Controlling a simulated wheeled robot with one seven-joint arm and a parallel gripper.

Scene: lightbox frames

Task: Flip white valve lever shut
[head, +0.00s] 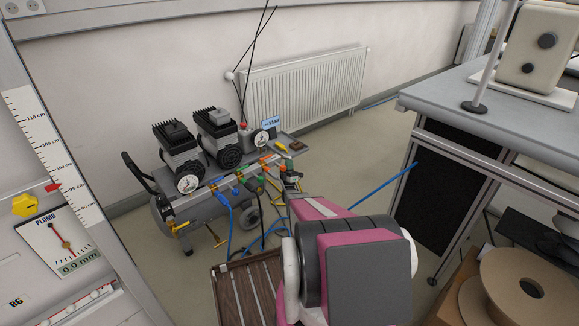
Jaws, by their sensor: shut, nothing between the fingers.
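A grey twin-motor air compressor (190,205) stands on the floor by the wall. A manifold bar (225,182) runs along its front, with small valves in blue, orange and green and hoses hanging below. I cannot clearly make out a white lever among these small fittings, nor its position. My gripper (290,180) is small in the picture, at the right end of the manifold. It is shut and empty. I cannot tell whether it touches a fitting. My pink and grey arm reaches up from the bottom and covers the floor behind it.
A grey workbench (470,100) stands at the right, and cardboard spools (525,288) are at the lower right. A slatted brown crate (240,285) is below the hoses. A radiator (305,90) is on the wall. A blue hose (385,187) crosses right of my arm.

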